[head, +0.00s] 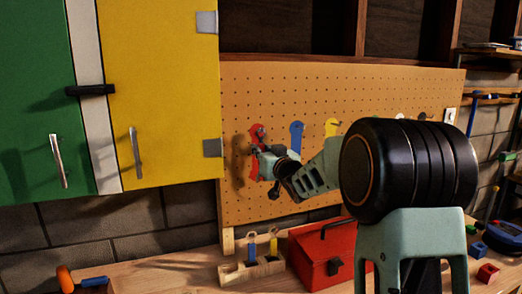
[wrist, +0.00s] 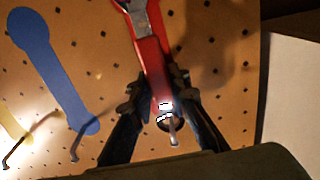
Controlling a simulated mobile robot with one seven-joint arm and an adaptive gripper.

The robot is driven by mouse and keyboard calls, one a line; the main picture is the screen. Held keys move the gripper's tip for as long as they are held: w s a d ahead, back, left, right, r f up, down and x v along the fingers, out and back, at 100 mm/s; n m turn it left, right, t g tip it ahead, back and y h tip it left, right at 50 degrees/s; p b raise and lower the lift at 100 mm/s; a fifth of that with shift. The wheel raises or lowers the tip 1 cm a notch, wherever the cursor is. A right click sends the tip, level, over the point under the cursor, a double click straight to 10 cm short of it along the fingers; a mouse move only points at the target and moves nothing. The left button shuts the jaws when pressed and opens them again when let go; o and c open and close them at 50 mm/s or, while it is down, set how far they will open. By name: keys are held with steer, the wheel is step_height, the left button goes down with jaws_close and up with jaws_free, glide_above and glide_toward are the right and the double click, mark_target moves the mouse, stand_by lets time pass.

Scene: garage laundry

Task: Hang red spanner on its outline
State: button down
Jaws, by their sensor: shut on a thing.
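The red spanner (wrist: 150,60) is held between the fingers of my gripper (wrist: 154,88), which is shut on its red handle. Its grey metal head points to the top of the wrist view. The handle's end has a hole close to a metal peg (wrist: 172,136); I cannot tell whether the peg passes through it. In the head view, my gripper (head: 262,153) is at the pegboard (head: 350,88), in front of a red shape (head: 257,133). Spanner and red outline overlap there, and I cannot separate them. The outline is mostly hidden.
A blue outline (head: 296,137) and a yellow outline (head: 332,127) are to the right on the board. A yellow cabinet door (head: 160,90) stands close on the left. Below are a red toolbox (head: 318,250) and a wooden holder (head: 252,270) with tools on the bench.

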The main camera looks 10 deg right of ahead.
steer(key=c, duration=1.8)
jaws_free()
steer(key=shift+o, duration=0.2)
steer(key=shift+s, duration=0.1)
